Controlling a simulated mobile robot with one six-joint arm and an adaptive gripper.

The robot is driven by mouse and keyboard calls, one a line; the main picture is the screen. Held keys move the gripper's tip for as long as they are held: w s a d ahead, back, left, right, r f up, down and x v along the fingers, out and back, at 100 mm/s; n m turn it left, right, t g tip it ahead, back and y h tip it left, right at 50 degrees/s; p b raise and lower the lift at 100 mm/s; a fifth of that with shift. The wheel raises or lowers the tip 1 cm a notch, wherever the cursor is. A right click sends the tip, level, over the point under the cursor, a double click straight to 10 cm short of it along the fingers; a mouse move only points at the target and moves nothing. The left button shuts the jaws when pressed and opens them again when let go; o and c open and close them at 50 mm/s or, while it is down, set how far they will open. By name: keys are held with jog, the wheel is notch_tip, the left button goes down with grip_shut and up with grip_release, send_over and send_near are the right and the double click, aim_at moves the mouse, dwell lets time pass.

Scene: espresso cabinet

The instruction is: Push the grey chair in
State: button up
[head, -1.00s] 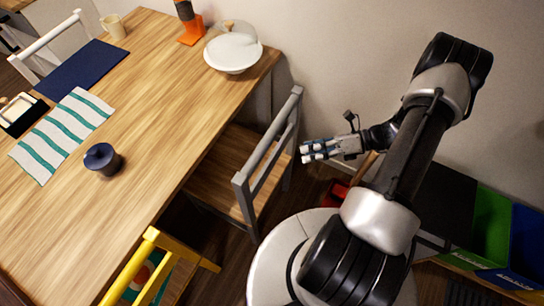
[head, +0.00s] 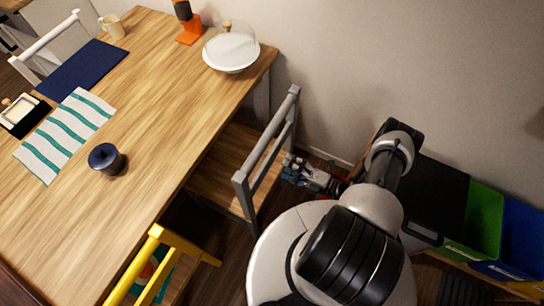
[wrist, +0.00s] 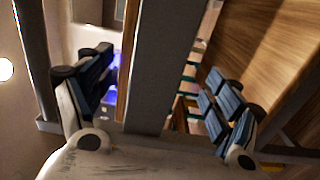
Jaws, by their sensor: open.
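The grey chair (head: 266,150) stands at the right side of the wooden table (head: 150,110), with its wooden seat (head: 222,170) partly under the tabletop. My gripper (head: 287,170) is low behind the chair's backrest, on the side away from the table. In the wrist view my gripper (wrist: 160,95) is open, with one finger on each side of a grey bar of the chair (wrist: 165,65). I cannot tell whether the fingers touch the bar.
A yellow chair (head: 155,262) stands at the table's near side. The table holds a covered white dish (head: 231,52), a dark blue pot (head: 104,158) and a striped cloth (head: 66,134). A wall is behind; green (head: 484,215) and blue (head: 521,238) bins stand at right.

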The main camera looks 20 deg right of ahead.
aim_at(272, 160)
jog(key=b+x, duration=0.2)
jog(key=x, duration=0.6)
jog(key=shift+c, duration=0.5)
jog(key=shift+d, duration=0.1)
grip_shut()
dwell(0.4)
